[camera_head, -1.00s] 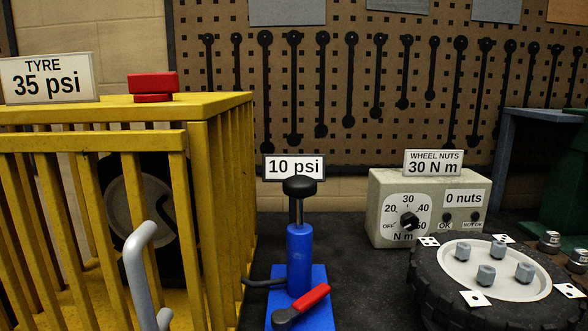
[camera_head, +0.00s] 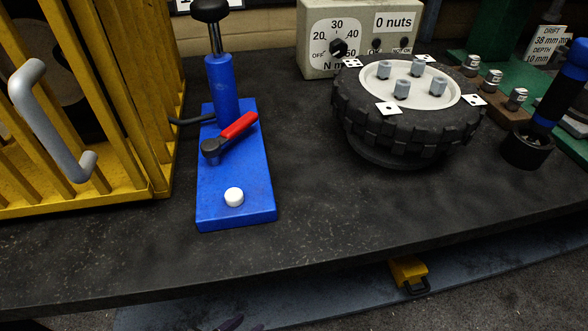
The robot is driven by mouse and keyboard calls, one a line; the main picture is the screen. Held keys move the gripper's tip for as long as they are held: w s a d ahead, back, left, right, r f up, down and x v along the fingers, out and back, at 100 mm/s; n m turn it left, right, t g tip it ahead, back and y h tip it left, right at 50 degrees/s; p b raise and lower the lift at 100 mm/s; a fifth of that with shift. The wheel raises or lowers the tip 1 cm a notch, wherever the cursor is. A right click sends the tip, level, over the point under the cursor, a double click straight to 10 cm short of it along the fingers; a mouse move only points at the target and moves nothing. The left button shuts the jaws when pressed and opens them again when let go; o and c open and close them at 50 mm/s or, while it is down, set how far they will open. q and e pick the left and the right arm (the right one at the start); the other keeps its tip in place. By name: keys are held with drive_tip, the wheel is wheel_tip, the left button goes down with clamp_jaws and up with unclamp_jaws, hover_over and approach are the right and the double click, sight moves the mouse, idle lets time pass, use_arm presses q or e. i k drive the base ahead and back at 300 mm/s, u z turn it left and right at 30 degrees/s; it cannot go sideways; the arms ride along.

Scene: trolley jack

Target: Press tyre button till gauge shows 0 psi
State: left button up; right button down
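The blue pump base (camera_head: 238,180) lies on the dark bench top, left of centre. A white round button (camera_head: 234,197) sits near its front end, with nothing touching it. A red-handled lever (camera_head: 236,127) lies across the base behind it, and the pump cylinder (camera_head: 220,85) with its black knob stands at the back. Dark tips at the bottom edge appear to be my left gripper (camera_head: 243,325), low and in front of the bench, mostly out of frame. My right gripper is not seen.
A yellow cage (camera_head: 160,100) with a grey handle (camera_head: 45,120) stands left of the pump. A tyre with nuts (camera_head: 360,115) lies to the right, before the grey control box (camera_head: 313,60). A blue-handled tool (camera_head: 560,85) stands far right. The bench front is clear.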

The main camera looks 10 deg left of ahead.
sight(233, 197)
drive_tip(key=z, duration=0.1)
drive_tip(key=k, duration=0.9)
drive_tip(key=u, duration=0.8)
